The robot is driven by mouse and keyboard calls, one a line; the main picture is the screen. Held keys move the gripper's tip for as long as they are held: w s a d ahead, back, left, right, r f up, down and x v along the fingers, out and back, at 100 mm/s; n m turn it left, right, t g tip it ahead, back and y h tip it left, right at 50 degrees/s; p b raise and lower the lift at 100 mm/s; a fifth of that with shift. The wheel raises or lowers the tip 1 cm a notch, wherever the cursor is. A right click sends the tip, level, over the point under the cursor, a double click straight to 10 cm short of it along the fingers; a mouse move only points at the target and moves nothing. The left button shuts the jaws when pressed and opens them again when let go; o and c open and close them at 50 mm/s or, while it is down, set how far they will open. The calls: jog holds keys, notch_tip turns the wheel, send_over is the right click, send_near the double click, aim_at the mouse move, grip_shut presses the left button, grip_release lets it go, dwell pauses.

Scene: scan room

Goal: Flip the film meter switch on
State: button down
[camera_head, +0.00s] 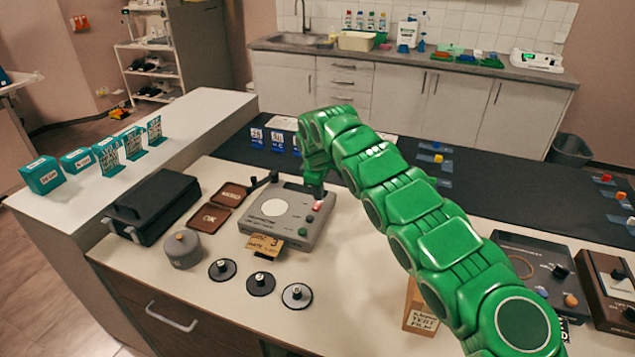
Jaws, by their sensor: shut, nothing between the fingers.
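The film meter (293,238) looks like the grey box with a round white disc, standing on the pale counter left of centre. A small red and white switch (317,206) sits at its upper right. My gripper (315,193), at the end of my green arm, points down right above this switch. It is shut and empty. The fingertips are at or just behind the switch; I cannot tell whether they touch it. The switch's on or off position is too small to read.
A tan tag (265,244) lies at the meter's front edge. Several dark round discs with knobs (261,283) and a grey cylinder (183,248) stand in front and left. A black box (153,205) is farther left. Other instruments (540,270) stand at the right.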

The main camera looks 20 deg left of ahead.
jog(key=shift+w+f, duration=0.1)
jog(key=shift+f, duration=0.7)
jog(key=shift+w+f, duration=0.1)
jog(key=shift+f, duration=0.1)
jog(key=shift+s+r, duration=0.15)
jog(key=shift+s, duration=0.65)
notch_tip(320, 180, up, 14)
jog(key=s, duration=0.2)
dwell(0.5)
dwell(0.3)
